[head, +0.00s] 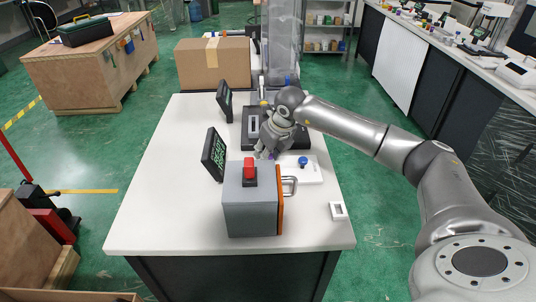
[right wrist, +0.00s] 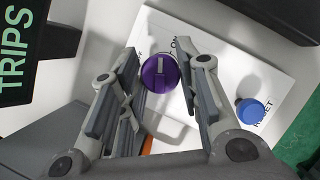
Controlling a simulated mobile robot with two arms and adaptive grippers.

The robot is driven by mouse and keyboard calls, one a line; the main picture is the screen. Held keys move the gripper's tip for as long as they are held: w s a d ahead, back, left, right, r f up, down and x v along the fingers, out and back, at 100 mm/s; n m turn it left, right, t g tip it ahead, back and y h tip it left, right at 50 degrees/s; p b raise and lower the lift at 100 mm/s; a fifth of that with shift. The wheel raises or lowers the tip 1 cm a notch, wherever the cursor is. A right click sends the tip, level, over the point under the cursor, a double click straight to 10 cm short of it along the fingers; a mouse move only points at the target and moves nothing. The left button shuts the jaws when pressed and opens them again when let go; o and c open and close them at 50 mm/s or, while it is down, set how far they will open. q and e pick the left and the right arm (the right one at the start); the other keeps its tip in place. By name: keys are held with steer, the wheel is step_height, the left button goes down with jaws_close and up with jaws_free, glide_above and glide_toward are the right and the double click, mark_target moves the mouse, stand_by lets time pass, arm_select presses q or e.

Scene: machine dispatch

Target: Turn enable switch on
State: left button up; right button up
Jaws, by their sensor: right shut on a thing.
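The enable switch is a round purple knob (right wrist: 160,74) with a pale pointer bar, on a white panel (head: 312,174). In the right wrist view the bar runs roughly up and down the picture. Part of a label shows beside the knob, mostly covered by a finger. My right gripper (head: 266,154) reaches down over the panel's left end. In the right wrist view its two fingers (right wrist: 158,62) stand on either side of the knob, shut on it. In the head view the gripper hides most of the knob. My left gripper is not in view.
A blue button (right wrist: 250,111) labelled RESET sits right of the knob. A grey box (head: 250,212) with a red button (head: 249,168) and side handle (head: 290,186) stands close in front. Two dark screens (head: 214,154) (head: 224,99) stand left. The table's (head: 165,190) left side is clear.

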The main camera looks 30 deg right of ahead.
steer(key=shift+m+h+b, duration=0.8)
steer(key=shift+m+b, duration=0.05)
steer(key=shift+m, duration=1.35)
steer(key=o, duration=1)
steer(key=shift+a+r, duration=0.1)
steer(key=shift+r, duration=0.15)
steer(key=v, duration=1.1)
steer(key=shift+r, duration=0.35)
